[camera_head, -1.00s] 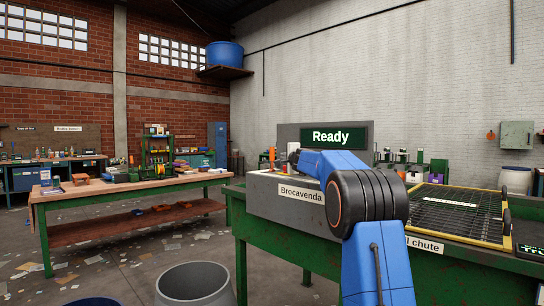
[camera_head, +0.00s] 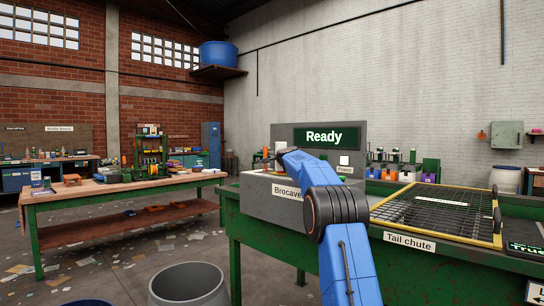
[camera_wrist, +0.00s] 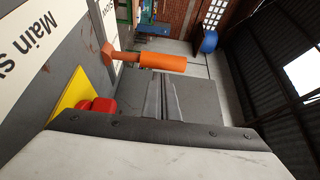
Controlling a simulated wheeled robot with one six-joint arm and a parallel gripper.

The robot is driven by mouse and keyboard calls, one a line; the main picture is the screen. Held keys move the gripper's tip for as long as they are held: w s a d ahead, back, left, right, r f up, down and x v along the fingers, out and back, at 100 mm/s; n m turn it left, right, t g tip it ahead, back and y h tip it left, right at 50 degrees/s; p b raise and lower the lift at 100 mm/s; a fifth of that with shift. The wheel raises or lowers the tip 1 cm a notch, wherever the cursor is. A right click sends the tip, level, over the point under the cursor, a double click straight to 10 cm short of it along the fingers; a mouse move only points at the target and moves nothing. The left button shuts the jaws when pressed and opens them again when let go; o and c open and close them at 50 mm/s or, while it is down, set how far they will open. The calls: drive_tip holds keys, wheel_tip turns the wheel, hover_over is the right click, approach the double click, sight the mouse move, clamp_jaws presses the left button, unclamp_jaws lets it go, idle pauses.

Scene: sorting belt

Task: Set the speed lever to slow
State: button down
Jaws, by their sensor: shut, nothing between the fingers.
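An orange lever (camera_wrist: 160,62) with a cylindrical handle sticks out from the grey console face in the wrist view. Its handle lies just beyond the tips of my gripper (camera_wrist: 165,84), whose dark fingers are together with nothing between them. I cannot tell whether they touch the lever. A small orange part (camera_head: 265,153), likely the lever, shows left of my arm on the grey control console (camera_head: 257,190) in the head view. My arm hides my gripper there. The lever's label is partly cut off and I cannot read its setting.
A red button (camera_wrist: 98,106) on a yellow plate sits close to my gripper's left side. The "Ready" screen (camera_head: 325,136) stands behind the console. A wire mesh panel (camera_head: 437,208) lies to the right. A wooden workbench (camera_head: 125,188) stands left.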

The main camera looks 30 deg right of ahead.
drive_tip(key=shift+w+d, duration=0.15)
drive_tip(key=shift+w, duration=0.5)
